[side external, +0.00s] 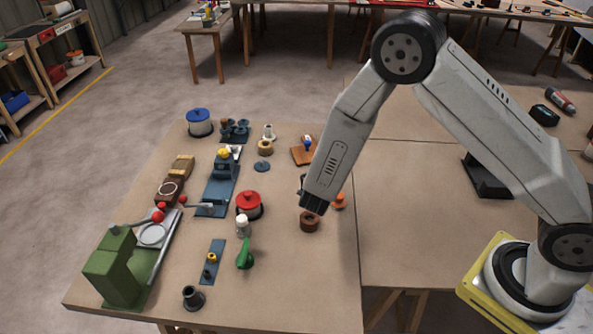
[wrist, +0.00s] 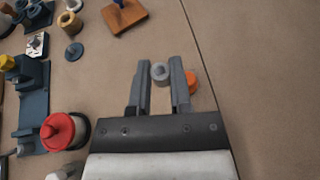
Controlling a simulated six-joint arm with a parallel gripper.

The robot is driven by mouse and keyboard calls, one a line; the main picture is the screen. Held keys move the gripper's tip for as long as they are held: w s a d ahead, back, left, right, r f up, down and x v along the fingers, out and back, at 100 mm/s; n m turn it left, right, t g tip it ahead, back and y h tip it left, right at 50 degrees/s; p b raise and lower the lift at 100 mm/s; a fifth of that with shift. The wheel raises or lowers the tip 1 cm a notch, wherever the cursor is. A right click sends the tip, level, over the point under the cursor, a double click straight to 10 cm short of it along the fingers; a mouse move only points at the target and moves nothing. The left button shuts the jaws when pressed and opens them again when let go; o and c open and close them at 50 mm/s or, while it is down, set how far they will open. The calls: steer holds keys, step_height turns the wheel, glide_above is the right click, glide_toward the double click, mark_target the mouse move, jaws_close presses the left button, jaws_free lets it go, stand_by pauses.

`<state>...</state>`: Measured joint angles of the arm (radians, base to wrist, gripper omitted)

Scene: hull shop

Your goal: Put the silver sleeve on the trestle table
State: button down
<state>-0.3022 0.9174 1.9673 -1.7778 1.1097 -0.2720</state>
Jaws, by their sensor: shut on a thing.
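The silver sleeve (wrist: 160,73) is a small grey ring with a dark hole, seen from above between my fingertips in the wrist view. My gripper (wrist: 160,85) is shut on it, one finger on each side. The brown trestle table (side external: 280,285) lies below my gripper. I cannot tell whether the sleeve touches the tabletop or hangs just above it.
An orange object (wrist: 193,79) is close to my right finger. A red-lidded pot (side external: 249,205) and several tools crowd the left. The table's front right (side external: 320,270) is clear.

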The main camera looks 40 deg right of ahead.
steer(key=s+d+m+g+h, duration=0.1)
steer(key=s+d+m+g, duration=0.2)
steer(key=d, duration=0.7)
steer(key=s+d+m+g+h, duration=0.2)
steer(key=s+d+m+g, duration=0.15)
steer(key=d, duration=0.65)
steer(key=s+d+m+g+y, duration=0.1)
steer(key=s+d+m+g, duration=0.45)
steer(key=s+d, duration=0.95)
glide_above(441, 166)
steer(key=s+a, duration=0.1)
steer(key=shift+g, duration=0.4)
steer(key=f, duration=0.8)
steer(key=shift+s+a, duration=0.1)
steer(key=shift+a, duration=0.1)
steer(key=shift+w+d+f, duration=0.5)
steer(key=shift+f, duration=0.25)
steer(key=shift+w+d+f, duration=0.1)
steer(key=shift+f, duration=1.6)
